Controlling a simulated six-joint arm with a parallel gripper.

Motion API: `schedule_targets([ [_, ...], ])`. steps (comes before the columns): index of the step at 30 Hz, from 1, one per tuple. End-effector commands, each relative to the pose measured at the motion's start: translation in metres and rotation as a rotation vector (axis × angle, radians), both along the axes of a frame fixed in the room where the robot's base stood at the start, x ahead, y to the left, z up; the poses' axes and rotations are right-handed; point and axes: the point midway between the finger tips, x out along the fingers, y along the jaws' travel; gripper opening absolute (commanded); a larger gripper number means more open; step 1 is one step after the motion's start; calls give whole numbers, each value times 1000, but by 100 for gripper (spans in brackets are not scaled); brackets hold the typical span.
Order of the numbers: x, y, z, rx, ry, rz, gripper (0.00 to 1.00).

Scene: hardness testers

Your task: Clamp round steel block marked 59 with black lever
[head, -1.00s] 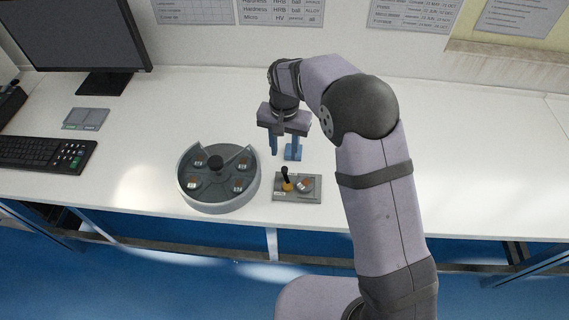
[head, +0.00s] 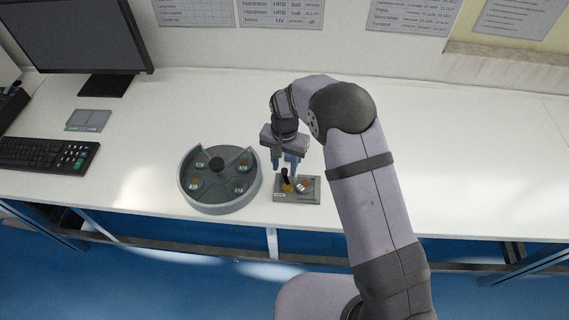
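The small grey clamping fixture (head: 312,198) lies on the white table. Its black lever (head: 285,175) stands up at the left, with an orange-yellow part at its foot. A round steel block (head: 304,185) with an orange mark sits on the fixture, right of the lever. The number on it is too small to read. My gripper (head: 284,165) points down just above and behind the lever. I cannot tell whether a finger touches the lever.
A round grey tray (head: 221,207) with a dark centre knob (head: 216,164) and several round blocks stands just left of the fixture. A keyboard (head: 45,156), a monitor (head: 75,35) and a small grey case (head: 88,120) are farther left. The table right of my arm is clear.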

Motion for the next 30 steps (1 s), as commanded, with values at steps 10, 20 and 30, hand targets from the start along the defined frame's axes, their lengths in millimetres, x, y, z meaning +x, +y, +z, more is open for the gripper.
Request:
schedule_targets([
  [10, 0, 0, -5, 0, 0, 0, 35],
  [20, 0, 0, -4, 0, 0, 1, 0],
  [30, -1, 3, -5, 0, 0, 79, 0],
])
